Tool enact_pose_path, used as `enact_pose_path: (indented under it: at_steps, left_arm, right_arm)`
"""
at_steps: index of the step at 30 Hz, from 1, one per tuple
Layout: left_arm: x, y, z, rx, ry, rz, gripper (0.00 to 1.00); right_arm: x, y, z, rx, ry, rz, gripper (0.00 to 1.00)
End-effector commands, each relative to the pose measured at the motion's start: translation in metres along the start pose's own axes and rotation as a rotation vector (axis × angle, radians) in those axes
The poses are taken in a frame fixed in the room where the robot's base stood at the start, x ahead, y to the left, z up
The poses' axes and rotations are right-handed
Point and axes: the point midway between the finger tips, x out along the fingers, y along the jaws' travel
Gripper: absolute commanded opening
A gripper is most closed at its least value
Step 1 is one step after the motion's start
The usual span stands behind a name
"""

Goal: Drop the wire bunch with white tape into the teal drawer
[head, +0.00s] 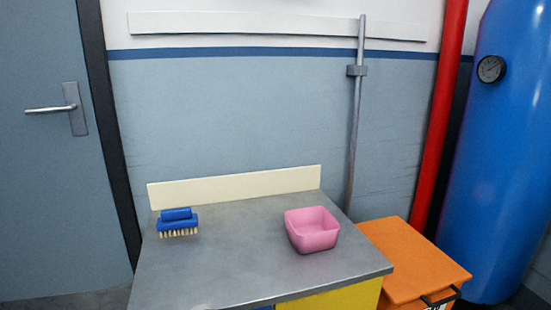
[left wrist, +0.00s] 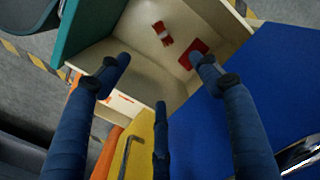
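The open teal drawer shows in the left wrist view, with its teal front (left wrist: 92,24) at upper left and a cream inside. A small red bunch with a pale band (left wrist: 163,34), which looks like the wire bunch with white tape, lies inside the drawer. My left gripper (left wrist: 160,76) is over the drawer with its fingers spread wide and nothing between them. The bunch is beyond the fingertips, apart from them. My right gripper is in neither view. The head view shows neither the drawer nor the bunch.
A flat red piece (left wrist: 194,53) also lies in the drawer. A yellow front with a handle (left wrist: 125,157) and a blue panel (left wrist: 285,90) are close by. The grey worktop (head: 225,265) holds a blue brush (head: 177,223) and a pink bowl (head: 312,231). An orange box (head: 410,260) stands beside it.

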Motion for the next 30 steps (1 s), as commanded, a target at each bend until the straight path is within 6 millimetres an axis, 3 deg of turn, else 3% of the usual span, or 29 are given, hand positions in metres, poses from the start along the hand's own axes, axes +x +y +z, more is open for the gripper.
enact_pose_path:
  at_steps: [8, 21, 30]
  left_arm:
    - [-0.011, 0.0, -0.002, 0.001, 0.003, 0.001, 0.64]
    - [-0.097, -0.001, -0.001, 0.001, 0.004, -0.001, 0.64]
    - [-0.12, 0.0, 0.0, -0.001, 0.0, -0.001, 0.64]
  right_arm:
    - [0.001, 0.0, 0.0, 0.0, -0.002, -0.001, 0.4]
    - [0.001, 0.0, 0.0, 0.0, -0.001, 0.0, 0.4]
    - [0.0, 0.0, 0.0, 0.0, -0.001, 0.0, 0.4]
